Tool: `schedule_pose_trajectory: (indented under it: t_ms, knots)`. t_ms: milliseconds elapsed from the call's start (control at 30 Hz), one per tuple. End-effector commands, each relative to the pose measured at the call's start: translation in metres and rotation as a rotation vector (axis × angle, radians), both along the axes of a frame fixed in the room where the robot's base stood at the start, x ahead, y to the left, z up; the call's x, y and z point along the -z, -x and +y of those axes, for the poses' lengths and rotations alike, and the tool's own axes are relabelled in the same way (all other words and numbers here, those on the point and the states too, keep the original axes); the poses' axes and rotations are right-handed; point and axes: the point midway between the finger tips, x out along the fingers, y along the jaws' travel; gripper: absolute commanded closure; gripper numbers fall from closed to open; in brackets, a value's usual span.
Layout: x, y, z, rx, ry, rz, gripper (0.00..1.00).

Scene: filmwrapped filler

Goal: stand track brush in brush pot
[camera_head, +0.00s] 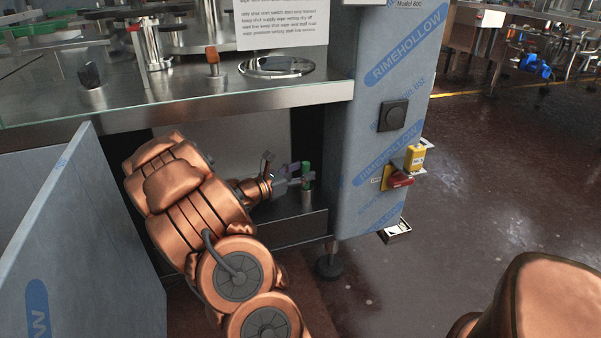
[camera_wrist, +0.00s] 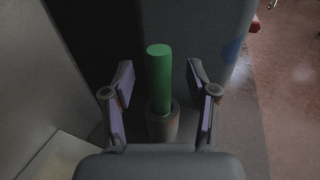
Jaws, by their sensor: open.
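The track brush shows as a green cylinder (camera_wrist: 159,75) in the wrist view, upright at the middle. Its lower end is inside a short grey round holder, which looks like the brush pot (camera_wrist: 163,127). My gripper (camera_wrist: 159,84) is open, with one finger on each side of the green cylinder and a visible gap on both sides. In the head view the green cylinder (camera_head: 306,174) stands upright in the low bay under the machine, just right of my gripper (camera_head: 289,182).
The machine's steel deck (camera_head: 200,108) overhangs my arm. A film-wrapped post (camera_head: 365,170) stands close right of the bay, with a red switch (camera_head: 398,179) and yellow piece (camera_head: 414,158) on it. A grey panel (camera_head: 85,240) stands at left. Open floor lies right.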

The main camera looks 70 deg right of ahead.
Motion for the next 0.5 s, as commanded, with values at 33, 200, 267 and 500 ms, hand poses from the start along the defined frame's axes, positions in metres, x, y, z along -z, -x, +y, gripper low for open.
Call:
schedule_pose_trajectory:
  t_ms: [33,200,267,500]
  knots:
    - [0.0,0.0,0.0,0.0,0.0,0.0,0.42]
    - [0.0,0.0,0.0,0.0,0.0,0.0,0.42]
    - [0.0,-0.001,0.002,-0.001,0.0,0.0,0.42]
    - [-0.001,-0.014,0.024,-0.004,0.001,0.003,0.42]
